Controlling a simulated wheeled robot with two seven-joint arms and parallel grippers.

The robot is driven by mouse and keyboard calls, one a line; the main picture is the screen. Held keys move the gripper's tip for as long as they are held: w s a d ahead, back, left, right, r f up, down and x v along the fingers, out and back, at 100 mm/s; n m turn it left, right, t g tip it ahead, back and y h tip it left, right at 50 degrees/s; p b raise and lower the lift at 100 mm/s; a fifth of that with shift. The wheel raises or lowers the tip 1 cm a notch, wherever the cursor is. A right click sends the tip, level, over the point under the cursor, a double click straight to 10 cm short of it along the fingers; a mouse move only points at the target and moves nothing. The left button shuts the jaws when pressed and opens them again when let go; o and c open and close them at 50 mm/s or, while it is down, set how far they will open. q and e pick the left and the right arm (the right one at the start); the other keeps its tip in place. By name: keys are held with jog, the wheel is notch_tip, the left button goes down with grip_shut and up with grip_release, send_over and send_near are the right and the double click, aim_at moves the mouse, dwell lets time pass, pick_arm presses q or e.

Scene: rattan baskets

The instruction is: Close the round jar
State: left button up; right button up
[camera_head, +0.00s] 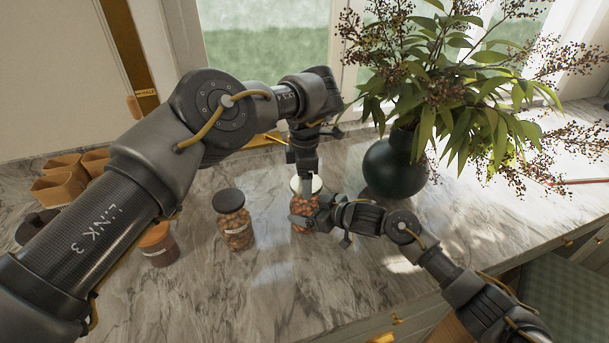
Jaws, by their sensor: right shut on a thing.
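The round jar (302,206) stands on the marble counter, filled with small reddish-brown pieces. A pale round top (316,184) shows at its mouth; I cannot tell whether it is seated or resting loose. My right gripper (306,217) comes in from the right and is shut on the jar's side, hiding part of its body. My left gripper (306,180) points straight down over the pale top from above. Its fingers overlap the top in view, and I cannot tell whether they are open or shut.
A dark-lidded jar of nuts (235,225) stands just left of the round jar. An orange-topped jar (158,243) and brown boxes (62,182) are further left. A dark vase (393,167) with leafy branches stands close on the right. The front counter (270,305) is clear.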

pick_arm(q)
jog(key=shift+f, duration=0.15)
dwell(0.4)
jog(key=shift+f, duration=0.85)
jog(key=shift+f, duration=0.6)
pick_arm(e)
jog(key=c, duration=0.5)
pick_arm(q)
jog(key=m, duration=0.4)
jog(key=shift+w+m, duration=0.15)
jog(key=shift+m, duration=0.15)
jog(key=m, duration=0.9)
jog(key=shift+d, duration=0.15)
jog(key=o, duration=0.9)
